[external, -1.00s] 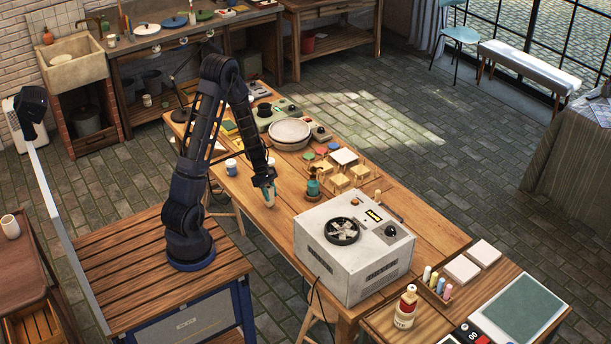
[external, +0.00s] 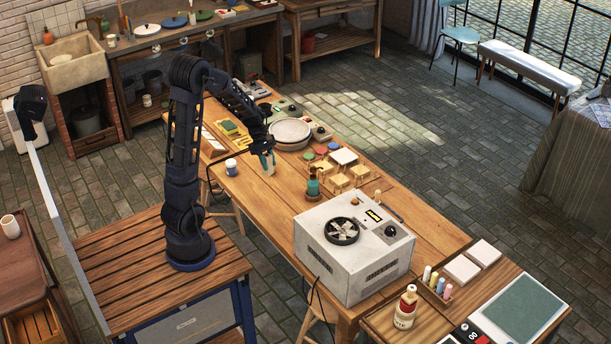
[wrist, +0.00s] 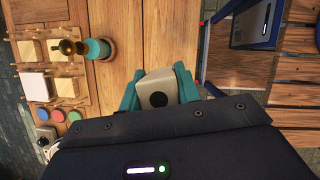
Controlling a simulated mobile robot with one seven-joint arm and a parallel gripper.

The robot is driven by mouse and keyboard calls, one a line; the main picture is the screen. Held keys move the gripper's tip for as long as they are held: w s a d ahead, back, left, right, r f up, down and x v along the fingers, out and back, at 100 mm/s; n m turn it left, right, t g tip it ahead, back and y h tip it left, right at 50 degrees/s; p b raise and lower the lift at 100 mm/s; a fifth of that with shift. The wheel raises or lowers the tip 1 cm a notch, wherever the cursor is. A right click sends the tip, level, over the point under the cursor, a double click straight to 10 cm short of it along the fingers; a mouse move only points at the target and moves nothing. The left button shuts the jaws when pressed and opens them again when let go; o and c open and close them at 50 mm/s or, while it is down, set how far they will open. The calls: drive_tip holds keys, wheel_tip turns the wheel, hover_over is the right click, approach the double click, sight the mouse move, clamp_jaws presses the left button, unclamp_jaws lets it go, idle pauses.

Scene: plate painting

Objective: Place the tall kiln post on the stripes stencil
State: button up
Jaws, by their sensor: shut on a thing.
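My gripper (external: 266,160) has teal fingers and is shut on a pale beige post, the tall kiln post (external: 270,170), above the near part of the long wooden table. In the wrist view the post (wrist: 158,88) sits between the two teal fingers, with a dark round hole in its end facing the camera. Which piece is the stripes stencil is too small to tell.
A blue-and-white jar (external: 231,167) stands left of my gripper. A teal bottle-like thing (external: 313,184) and wooden pegged stands (external: 340,183) are to the right.

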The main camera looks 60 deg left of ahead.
drive_tip(key=shift+r, duration=0.25)
drive_tip(key=shift+w+a, duration=0.15)
drive_tip(key=w+a+n+t, duration=0.1)
drive_tip(key=w+a+n, duration=0.3)
drive_tip(key=w+a, duration=0.55)
drive_tip(key=n+t+y, duration=0.2)
drive_tip(key=n+y, duration=0.2)
drive_tip(key=n, duration=0.7)
hover_over(246, 142)
drive_tip(key=shift+t, duration=0.3)
wheel_tip(246, 142, down, 19)
drive_tip(key=shift+f, duration=0.2)
drive_tip(key=shift+f, duration=0.1)
drive_tip(key=o, duration=1.1)
